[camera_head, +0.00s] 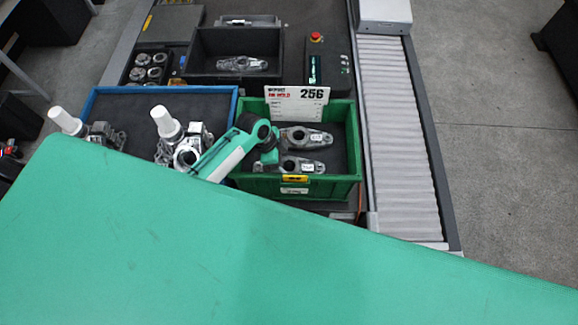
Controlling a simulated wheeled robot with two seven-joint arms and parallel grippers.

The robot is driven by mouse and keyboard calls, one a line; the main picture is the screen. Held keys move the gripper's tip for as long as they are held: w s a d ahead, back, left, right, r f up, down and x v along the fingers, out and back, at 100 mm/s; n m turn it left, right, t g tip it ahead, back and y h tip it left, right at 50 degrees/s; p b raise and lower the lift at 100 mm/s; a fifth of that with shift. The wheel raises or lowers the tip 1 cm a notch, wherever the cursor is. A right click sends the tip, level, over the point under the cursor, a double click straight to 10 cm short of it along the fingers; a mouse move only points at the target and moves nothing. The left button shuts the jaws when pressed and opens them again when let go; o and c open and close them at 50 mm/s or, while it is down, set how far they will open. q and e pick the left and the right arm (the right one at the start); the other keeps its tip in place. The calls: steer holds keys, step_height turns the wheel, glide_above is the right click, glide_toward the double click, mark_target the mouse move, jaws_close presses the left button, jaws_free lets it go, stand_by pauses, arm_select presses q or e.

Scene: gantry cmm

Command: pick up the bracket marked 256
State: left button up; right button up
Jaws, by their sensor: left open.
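A white sign reading 256 (297,103) stands at the back of a green bin (335,188). Two grey metal brackets with small white labels lie in the bin, a back bracket (318,138) and a front bracket (313,168). The marks on their labels are too small to read. My left gripper (268,145), teal with black ends, is open over the left part of the bin, close to the left ends of both brackets. I cannot tell whether it touches either one. My right gripper is not in view.
A blue-edged tray (215,92) left of the bin holds grey metal parts with white cylinders. Behind it, a black bin (205,45) holds another grey part. A control box with a red button (316,37) and a roller conveyor (395,120) stand nearby.

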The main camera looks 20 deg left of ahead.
mark_target(289, 170)
arm_select(q)
steer(key=shift+p+x, duration=0.7)
steer(key=shift+x, duration=2.05)
steer(key=shift+c, duration=0.3)
steer(key=c, duration=1.1)
